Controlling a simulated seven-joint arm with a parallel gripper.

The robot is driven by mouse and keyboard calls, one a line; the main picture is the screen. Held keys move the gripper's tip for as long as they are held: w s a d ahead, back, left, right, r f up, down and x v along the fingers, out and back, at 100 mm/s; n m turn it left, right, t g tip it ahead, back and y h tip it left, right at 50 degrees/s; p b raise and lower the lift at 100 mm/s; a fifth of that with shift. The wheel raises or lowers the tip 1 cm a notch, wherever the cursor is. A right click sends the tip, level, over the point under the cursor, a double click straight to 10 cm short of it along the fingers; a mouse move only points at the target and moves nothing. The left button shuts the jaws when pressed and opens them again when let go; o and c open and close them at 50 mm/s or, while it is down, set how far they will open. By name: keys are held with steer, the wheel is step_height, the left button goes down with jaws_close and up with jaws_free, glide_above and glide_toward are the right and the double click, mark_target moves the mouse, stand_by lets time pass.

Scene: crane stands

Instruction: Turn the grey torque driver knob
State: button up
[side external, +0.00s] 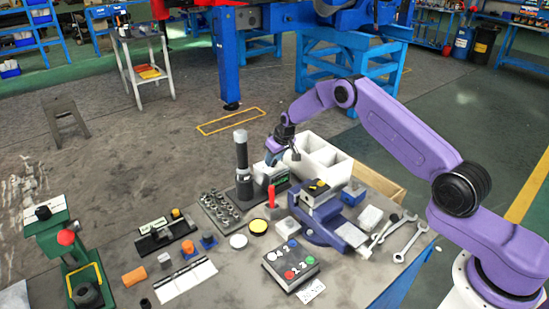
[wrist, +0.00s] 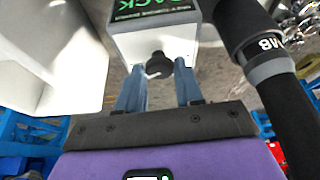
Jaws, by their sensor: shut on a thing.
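A tall black torque driver (side external: 242,160) with a grey top stands upright on the bench. In the wrist view its black and grey shaft (wrist: 268,62) marked M8 runs along the right. Beside it is a white box (side external: 262,172) with a green-lit display; the box (wrist: 150,42) fills the top middle of the wrist view. A small dark knob (wrist: 158,65) sticks out of the box's near face. In the side view my gripper (side external: 272,158) is over the box; the knob is hidden there.
A white divided bin (side external: 325,158) stands close to the right of my gripper. A rack of sockets (side external: 220,210), a red-handled tool (side external: 271,198) and a blue vise (side external: 318,220) are in front. Wrenches (side external: 405,238) lie at the bench's right.

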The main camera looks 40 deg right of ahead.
steer(key=shift+m, duration=0.4)
steer(key=o, duration=1)
steer(key=shift+o, duration=0.2)
steer(key=v, duration=1.7)
steer(key=shift+s+a, duration=0.2)
steer(key=shift+a+r, duration=0.1)
steer(key=shift+r, duration=0.05)
